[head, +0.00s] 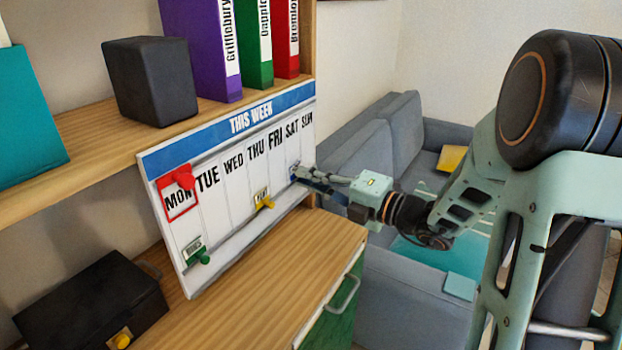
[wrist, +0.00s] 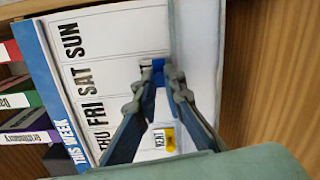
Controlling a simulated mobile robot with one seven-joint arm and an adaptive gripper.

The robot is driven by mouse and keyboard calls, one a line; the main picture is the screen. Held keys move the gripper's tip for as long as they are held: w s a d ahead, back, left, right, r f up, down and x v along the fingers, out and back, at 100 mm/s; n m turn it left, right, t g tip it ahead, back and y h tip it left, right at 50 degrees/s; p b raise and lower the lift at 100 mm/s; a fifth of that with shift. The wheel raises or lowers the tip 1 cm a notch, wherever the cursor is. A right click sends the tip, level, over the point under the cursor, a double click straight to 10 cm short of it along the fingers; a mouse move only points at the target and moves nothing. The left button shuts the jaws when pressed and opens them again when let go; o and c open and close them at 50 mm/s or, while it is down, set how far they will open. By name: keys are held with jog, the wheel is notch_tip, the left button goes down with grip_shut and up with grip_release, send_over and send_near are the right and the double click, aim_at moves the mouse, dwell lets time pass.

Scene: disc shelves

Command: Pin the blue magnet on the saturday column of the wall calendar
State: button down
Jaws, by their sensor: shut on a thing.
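The wall calendar (head: 232,190) is a white board with a blue "THIS WEEK" header and day columns, leaning on the shelf unit; it fills much of the wrist view (wrist: 115,35). The saturday label (head: 292,128) is second from the right, and in the wrist view (wrist: 84,76) it sits below SUN. My gripper (head: 298,174) is shut on the blue magnet (wrist: 158,72), low on the board in line with the saturday column. The magnet is mostly hidden by the fingers; I cannot tell whether it touches the board.
Binders (head: 203,45) and a dark box (head: 150,80) stand above. A black case (head: 90,305) lies below; a sofa (head: 375,145) is behind.

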jog(key=c, duration=1.9)
grip_release()
jog(key=shift+c, duration=0.2)
jog(key=v, duration=1.2)
